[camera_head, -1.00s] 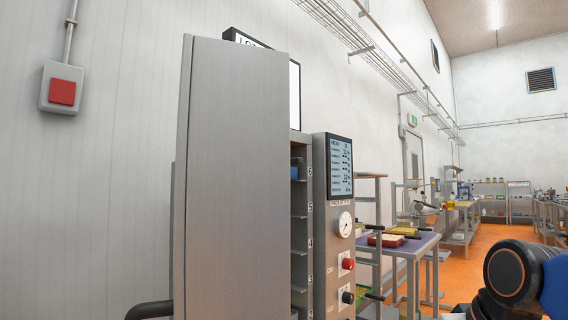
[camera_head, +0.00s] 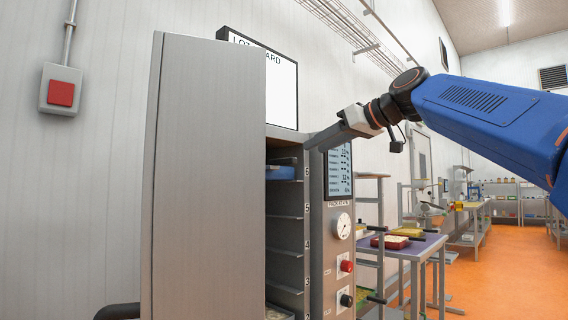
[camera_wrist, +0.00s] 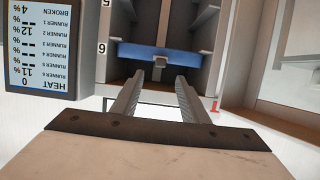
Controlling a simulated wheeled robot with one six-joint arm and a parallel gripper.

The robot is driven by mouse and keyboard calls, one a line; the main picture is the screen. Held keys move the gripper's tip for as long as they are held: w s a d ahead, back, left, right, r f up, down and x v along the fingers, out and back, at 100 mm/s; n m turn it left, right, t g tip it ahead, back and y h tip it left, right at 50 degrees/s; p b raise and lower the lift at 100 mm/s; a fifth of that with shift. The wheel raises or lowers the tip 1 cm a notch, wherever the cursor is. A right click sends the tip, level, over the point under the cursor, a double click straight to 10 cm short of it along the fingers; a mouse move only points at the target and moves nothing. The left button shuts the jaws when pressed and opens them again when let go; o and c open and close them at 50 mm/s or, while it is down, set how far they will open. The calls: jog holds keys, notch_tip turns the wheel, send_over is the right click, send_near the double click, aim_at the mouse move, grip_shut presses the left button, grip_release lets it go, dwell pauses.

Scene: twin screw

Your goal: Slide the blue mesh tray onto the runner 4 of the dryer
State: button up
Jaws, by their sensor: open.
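The blue tray (camera_head: 281,172) sits inside the dryer (camera_head: 316,250) at the slot by the label 6. Most of it is hidden by the dryer door. The wrist view, upside down, shows the tray's blue front edge (camera_wrist: 185,53) with a small grey grip tab (camera_wrist: 160,62) at its middle. My gripper (camera_wrist: 157,78) is open and empty, its two fingers pointing at the tab, one to each side, apparently short of it. In the head view my gripper (camera_head: 312,144) is at the dryer's upper front. The runner by the label 4 (camera_head: 286,252) looks empty.
The grey door (camera_head: 205,180) stands in front of the dryer's left part. A control panel (camera_head: 338,172) with display, gauge and knobs flanks the opening's right. A light-coloured tray (camera_head: 278,312) shows at the bottom. A side table (camera_head: 418,243) holds red and yellow trays.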

aim_at(276, 165)
jog(key=x, duration=1.4)
jog(key=shift+w+a+r, duration=0.1)
jog(key=shift+r, duration=0.15)
jog(key=c, duration=0.8)
jog(key=shift+o, duration=0.3)
grip_shut()
jog(key=shift+r, duration=0.75)
dwell(1.0)
